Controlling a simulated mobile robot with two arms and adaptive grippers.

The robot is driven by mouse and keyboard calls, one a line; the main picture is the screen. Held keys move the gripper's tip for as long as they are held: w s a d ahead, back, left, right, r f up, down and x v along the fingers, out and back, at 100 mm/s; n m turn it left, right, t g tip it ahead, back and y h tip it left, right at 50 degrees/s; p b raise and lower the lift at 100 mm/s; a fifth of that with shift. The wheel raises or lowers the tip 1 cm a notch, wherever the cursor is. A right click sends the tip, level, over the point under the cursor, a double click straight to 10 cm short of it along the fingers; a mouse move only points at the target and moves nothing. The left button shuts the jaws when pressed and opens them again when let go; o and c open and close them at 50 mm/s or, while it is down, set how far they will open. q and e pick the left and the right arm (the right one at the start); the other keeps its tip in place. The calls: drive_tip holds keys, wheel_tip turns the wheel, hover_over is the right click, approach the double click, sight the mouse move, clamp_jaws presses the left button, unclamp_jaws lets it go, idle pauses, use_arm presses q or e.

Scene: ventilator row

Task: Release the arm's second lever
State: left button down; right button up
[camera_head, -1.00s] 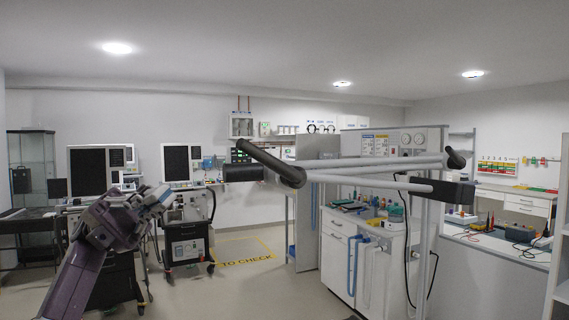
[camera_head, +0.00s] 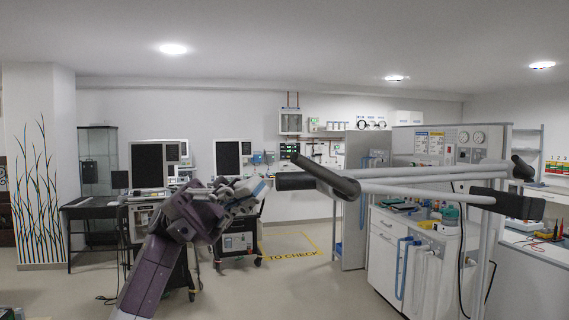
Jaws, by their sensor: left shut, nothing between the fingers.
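A jointed arm of grey tubes (camera_head: 430,180) crosses the right half of the head view. At its left end is a black joint with a long black lever (camera_head: 328,174), tilted up to the left. A short black cylinder (camera_head: 295,181) points left from that joint. Another black lever (camera_head: 522,168) and a black block (camera_head: 508,202) are at the right end. I cannot tell which lever counts as second. My left gripper (camera_head: 262,188) is shut and empty, just left of the black cylinder in the picture; contact cannot be told. My right gripper is out of view.
Wheeled ventilator carts with screens (camera_head: 150,165) stand behind my left arm. A white cabinet (camera_head: 385,250) with cluttered top stands behind the jointed arm. Floor with yellow marking (camera_head: 290,242) is clear between them. A column with painted reeds (camera_head: 38,165) is at far left.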

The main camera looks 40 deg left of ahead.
sight(305, 169)
use_arm(q)
drive_tip(key=p+x, duration=0.2)
drive_tip(key=x, duration=0.4)
drive_tip(key=shift+r, duration=0.15)
drive_tip(key=shift+d, duration=0.55)
drive_tip(key=shift+r+p, duration=0.15)
drive_tip(key=shift+p, duration=0.2)
drive_tip(key=shift+r+n+p, duration=0.2)
drive_tip(key=shift+n+p, duration=0.1)
drive_tip(key=shift+n, duration=0.1)
drive_tip(key=shift+r+t, duration=0.1)
drive_tip(key=shift+t, duration=0.3)
